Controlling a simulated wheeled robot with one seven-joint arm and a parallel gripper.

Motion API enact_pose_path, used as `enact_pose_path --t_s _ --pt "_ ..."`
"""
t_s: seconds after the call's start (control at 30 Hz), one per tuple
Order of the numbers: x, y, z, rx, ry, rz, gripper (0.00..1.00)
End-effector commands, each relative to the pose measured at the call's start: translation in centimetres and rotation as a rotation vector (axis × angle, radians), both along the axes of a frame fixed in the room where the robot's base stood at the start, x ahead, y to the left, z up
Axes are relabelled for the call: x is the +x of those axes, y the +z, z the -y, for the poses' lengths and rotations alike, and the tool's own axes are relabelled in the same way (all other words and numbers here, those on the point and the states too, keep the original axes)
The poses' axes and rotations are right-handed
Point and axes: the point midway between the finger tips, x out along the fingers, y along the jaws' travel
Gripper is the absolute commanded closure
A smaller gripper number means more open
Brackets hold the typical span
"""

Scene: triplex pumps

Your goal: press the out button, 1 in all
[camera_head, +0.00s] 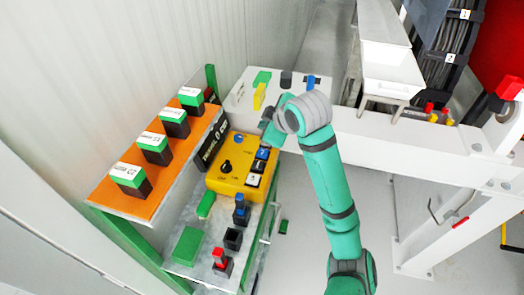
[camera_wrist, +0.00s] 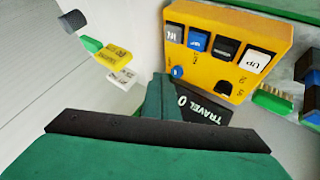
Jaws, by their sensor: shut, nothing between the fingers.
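The yellow control box (camera_head: 233,184) stands on the metal shelf, with a column of square buttons along its right side. In the wrist view the same box (camera_wrist: 205,69) shows a dark button (camera_wrist: 173,33) apparently marked IN, a blue button (camera_wrist: 198,40), a black button (camera_wrist: 226,50) and a white button (camera_wrist: 258,60) apparently marked UP. I cannot read OUT on any button. My gripper (camera_head: 269,126) is at the box's far end, near the buttons. In the wrist view my gripper (camera_wrist: 161,84) is shut and empty, apart from the buttons.
A black sign reading TRAVEL 0 (camera_wrist: 200,107) stands beside the box. An orange panel (camera_head: 119,203) with several green-topped blocks is to the left. Blue (camera_head: 240,211) and red (camera_head: 219,257) levers stand nearer. A white beam (camera_head: 400,138) lies right; open floor is below it.

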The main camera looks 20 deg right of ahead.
Motion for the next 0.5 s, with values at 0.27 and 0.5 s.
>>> enact_pose_path --t_s 0.27,0.5 --pt "0.1 -3.4 -0.6 0.003 0.008 -0.003 1.0" --pt "0.0 -6.2 -0.4 0.004 0.005 -0.001 1.0"
